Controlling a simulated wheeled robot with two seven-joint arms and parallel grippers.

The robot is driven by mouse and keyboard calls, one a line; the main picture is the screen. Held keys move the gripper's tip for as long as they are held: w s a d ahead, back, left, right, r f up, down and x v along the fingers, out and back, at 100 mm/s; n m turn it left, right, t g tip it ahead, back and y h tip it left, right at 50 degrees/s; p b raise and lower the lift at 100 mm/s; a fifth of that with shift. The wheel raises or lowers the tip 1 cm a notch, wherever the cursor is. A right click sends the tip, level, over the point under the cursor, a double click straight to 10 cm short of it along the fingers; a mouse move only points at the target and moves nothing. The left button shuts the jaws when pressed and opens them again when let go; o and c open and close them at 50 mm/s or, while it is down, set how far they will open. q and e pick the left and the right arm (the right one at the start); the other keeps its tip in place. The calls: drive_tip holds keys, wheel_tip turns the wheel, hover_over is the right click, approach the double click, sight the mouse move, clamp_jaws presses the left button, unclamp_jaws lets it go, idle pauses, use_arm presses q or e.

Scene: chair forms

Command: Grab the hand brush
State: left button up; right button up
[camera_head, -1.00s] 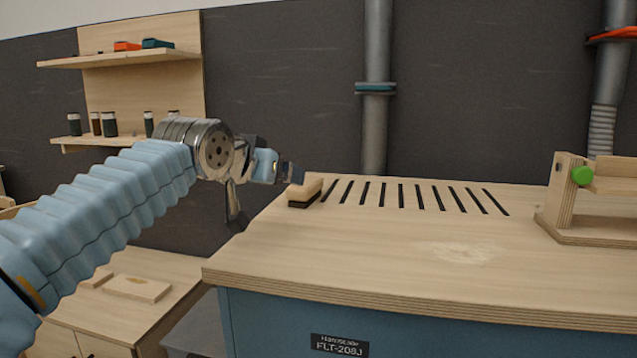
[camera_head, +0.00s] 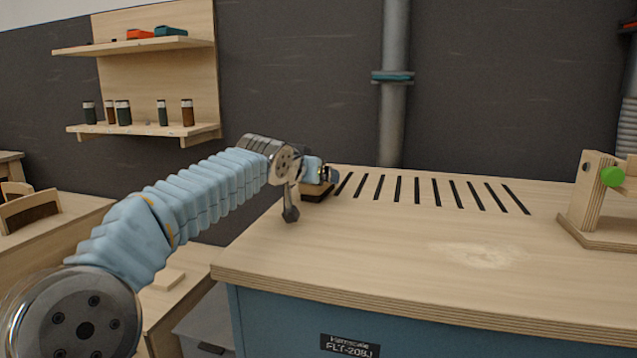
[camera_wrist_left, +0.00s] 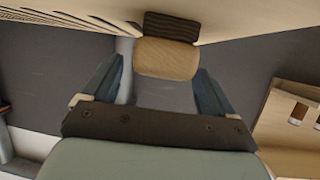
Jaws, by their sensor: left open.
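The hand brush has a light wooden back and dark bristles. In the head view the brush (camera_head: 314,194) stands at the far left corner of the workbench top (camera_head: 380,245), partly hidden by my left gripper (camera_head: 328,174). In the left wrist view the brush (camera_wrist_left: 167,58) shows with its wooden end towards me and its bristles against the bench top. My left gripper (camera_wrist_left: 160,74) is open there, one finger on each side of the brush's near end. A gap shows on both sides, so the fingers are not closed on it. My right gripper is not in view.
Slots (camera_head: 435,190) run along the back of the bench, right of the brush. A wooden fixture with a green knob (camera_head: 612,177) stands at the right. A grey pipe (camera_head: 393,100) rises behind. Wall shelves (camera_head: 150,130) hold jars at the left. The middle of the bench is clear.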

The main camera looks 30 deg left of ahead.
use_arm(q)
drive_tip(key=shift+w+f, duration=0.15)
drive_tip(key=shift+w, duration=0.35)
drive_tip(key=c, duration=1)
drive_tip(key=shift+c, duration=0.7)
